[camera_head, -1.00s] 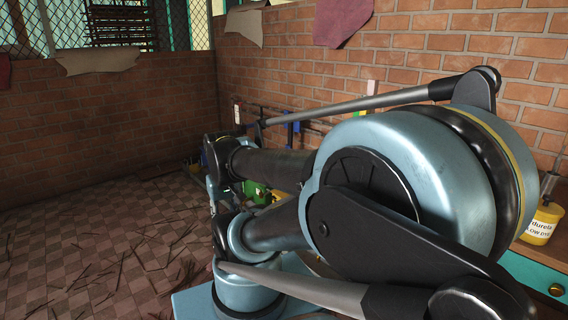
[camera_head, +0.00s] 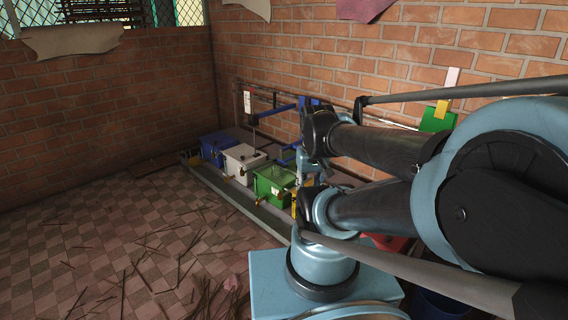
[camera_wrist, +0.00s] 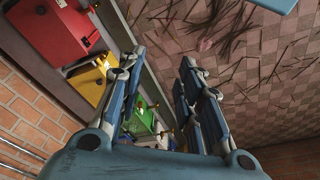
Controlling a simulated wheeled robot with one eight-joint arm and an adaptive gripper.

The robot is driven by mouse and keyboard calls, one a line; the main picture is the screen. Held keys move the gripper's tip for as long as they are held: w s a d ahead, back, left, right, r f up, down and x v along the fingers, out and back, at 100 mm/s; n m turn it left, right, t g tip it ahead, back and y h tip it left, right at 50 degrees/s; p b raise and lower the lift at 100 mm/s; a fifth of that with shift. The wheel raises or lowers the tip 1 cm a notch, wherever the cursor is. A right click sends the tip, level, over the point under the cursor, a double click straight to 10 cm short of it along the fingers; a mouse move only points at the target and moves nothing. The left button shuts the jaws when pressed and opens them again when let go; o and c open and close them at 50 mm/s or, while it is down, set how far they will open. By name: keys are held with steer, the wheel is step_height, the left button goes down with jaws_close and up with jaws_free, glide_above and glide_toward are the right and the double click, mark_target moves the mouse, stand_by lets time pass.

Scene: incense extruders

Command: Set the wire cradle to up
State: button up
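I cannot make out a wire cradle for certain in either view. A row of coloured boxes with small brass-coloured fittings stands along the brick wall in the head view: a blue box (camera_head: 217,148), a white box (camera_head: 243,161) and a green box (camera_head: 272,184). In the wrist view my gripper (camera_wrist: 160,64) is open, its two fingers well apart with nothing held. A red box (camera_wrist: 52,32) and a yellow box (camera_wrist: 88,80) lie left of the fingers. The green box (camera_wrist: 139,121) shows partly between them. My arm hides part of the row in the head view.
A low metal edge (camera_head: 232,198) runs along the front of the row. The tiled floor (camera_head: 125,230) to the left is open, with scattered thin sticks. A brick wall (camera_head: 440,60) stands behind the boxes, with pipes along it.

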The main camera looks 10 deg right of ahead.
steer(key=shift+a, duration=0.1)
steer(key=w+r+n, duration=0.2)
steer(key=w+r, duration=0.9)
steer(key=w, duration=0.4)
steer(key=w+n+h, duration=0.1)
steer(key=w+n, duration=0.1)
steer(key=w, duration=1.9)
steer(key=w+a+f+n, duration=0.1)
steer(key=w+f, duration=0.3)
steer(key=w, duration=0.5)
steer(key=w+f, duration=0.3)
steer(key=w, duration=0.6)
steer(key=w+a+f+n+g, duration=0.1)
steer(key=w+a+f+n, duration=0.1)
steer(key=w+f, duration=1.3)
steer(key=shift+h, duration=0.4)
steer(key=d+f, duration=0.1)
steer(key=f, duration=0.5)
steer(key=d+f, duration=0.1)
steer(key=f, duration=1.1)
steer(key=shift+w+d, duration=0.4)
